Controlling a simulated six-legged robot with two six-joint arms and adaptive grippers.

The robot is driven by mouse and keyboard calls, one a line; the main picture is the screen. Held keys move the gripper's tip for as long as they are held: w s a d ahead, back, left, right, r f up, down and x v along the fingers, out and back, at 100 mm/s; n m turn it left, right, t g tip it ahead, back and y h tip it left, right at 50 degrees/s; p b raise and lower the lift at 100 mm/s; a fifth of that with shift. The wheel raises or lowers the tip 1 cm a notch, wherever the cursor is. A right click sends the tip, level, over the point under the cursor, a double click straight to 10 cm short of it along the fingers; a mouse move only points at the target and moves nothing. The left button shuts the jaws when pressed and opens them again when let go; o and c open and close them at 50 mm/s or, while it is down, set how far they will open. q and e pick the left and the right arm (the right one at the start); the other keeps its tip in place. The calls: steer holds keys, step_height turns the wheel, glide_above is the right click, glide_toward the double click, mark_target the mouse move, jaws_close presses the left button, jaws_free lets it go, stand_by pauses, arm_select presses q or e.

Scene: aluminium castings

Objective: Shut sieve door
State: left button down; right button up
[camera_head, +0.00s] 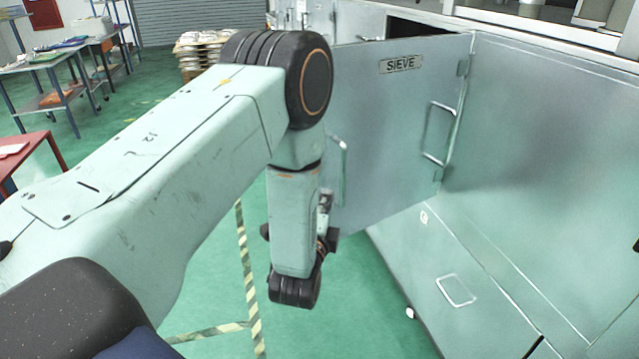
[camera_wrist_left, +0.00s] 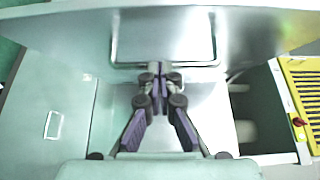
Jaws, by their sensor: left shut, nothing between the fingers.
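The sieve door (camera_head: 395,95) is a grey-green metal panel with a SIEVE plate (camera_head: 401,64). It stands swung out from the cabinet, with a dark gap (camera_head: 425,27) behind its top edge. One bar handle (camera_head: 342,170) shows by its left part and another (camera_head: 437,135) by its right part. My left gripper (camera_head: 326,208) is low in front of the door's left part, its fingertips mostly hidden by my wrist. In the left wrist view my left gripper (camera_wrist_left: 159,68) is shut and empty, its tips just below a bar handle (camera_wrist_left: 208,62) on a metal panel; contact is unclear. My right gripper is out of view.
The cabinet front (camera_head: 545,150) fills the right, with a low handled panel (camera_head: 457,290). A yellow grating (camera_wrist_left: 303,90) shows at right in the wrist view. Worktables (camera_head: 40,60) and a loaded pallet (camera_head: 200,50) stand at back left. Green floor (camera_head: 365,290) is clear below the door.

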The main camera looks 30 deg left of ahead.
mark_target(323, 176)
arm_select(q)
steer(key=w+a, duration=0.2)
steer(key=w+a+p, duration=0.1)
steer(key=a, duration=0.1)
steer(key=shift+w+a+f, duration=0.1)
steer(key=shift+w+a, duration=0.05)
steer(key=shift+w, duration=0.25)
steer(key=shift+s+a, duration=0.15)
steer(key=shift+a, duration=0.2)
